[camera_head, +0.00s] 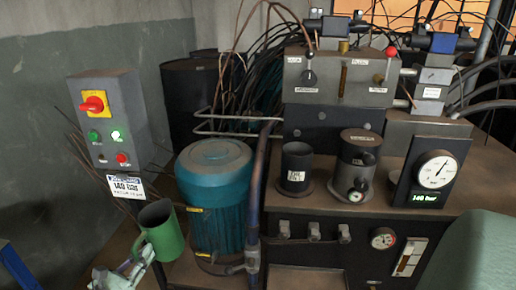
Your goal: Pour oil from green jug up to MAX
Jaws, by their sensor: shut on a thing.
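The green jug (168,238) is at the lower left, left of the teal motor, with its dark open mouth tilted up toward the camera. My gripper (138,262) is shut on the jug at its left, handle side; the fingertips are small and partly hidden. The oil inside the jug cannot be made out. A pale level gauge (409,257) is on the dark front panel at the lower right. A MAX mark is too small to read.
A teal motor (216,200) stands right of the jug. A dark cup (296,168), a grey cylinder (357,160) and a pressure dial (436,170) are on the bench. Hoses and cables crowd the back.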

